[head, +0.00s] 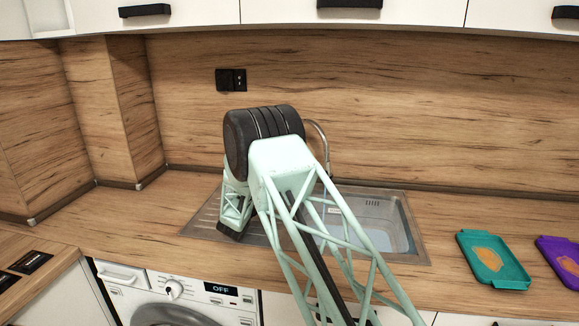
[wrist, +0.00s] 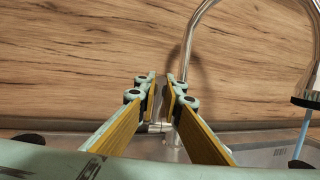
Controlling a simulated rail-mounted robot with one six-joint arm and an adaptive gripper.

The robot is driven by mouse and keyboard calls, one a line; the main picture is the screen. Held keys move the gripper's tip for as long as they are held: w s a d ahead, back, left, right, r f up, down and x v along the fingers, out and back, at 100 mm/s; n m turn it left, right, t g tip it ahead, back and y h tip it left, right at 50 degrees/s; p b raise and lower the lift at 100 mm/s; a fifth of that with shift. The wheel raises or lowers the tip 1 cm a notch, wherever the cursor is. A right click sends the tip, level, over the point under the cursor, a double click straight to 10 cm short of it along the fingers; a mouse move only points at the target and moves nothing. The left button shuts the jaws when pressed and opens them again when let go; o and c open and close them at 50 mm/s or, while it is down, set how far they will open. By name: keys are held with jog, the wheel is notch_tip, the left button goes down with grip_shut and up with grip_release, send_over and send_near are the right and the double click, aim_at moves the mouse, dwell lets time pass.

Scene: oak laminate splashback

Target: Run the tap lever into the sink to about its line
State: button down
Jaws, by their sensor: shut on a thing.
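The steel sink (head: 208,220) is set in the worktop, with its drainer on the left and its bowl on the right. Bluish water (head: 400,238) shows in the bowl, and a small pale mark (head: 333,210) is on its back wall. The tap (head: 322,140) stands behind the sink, partly hidden by my arm. In the wrist view its spout (wrist: 187,50) arches to the right, and a thin blue stream (wrist: 303,132) hangs below the outlet. My gripper (wrist: 160,90) is shut on the narrow tap lever (wrist: 160,104) near the tap's base. My arm hides the gripper in the head view.
A teal tray (head: 512,276) and a purple tray (head: 560,250), both with orange patches, lie right of the sink. A washing machine (head: 185,300) is below the counter. A black socket (head: 231,80) is on the splashback. The worktop left of the sink is clear.

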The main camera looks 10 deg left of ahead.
jog(key=shift+s+f, duration=0.1)
dwell(0.3)
jog(key=c, duration=2.7)
grip_release()
jog(key=shift+c, duration=0.2)
jog(key=shift+s, duration=0.15)
jog(key=r+v, duration=0.2)
jog(key=v, duration=1.4)
jog(key=shift+s, duration=0.45)
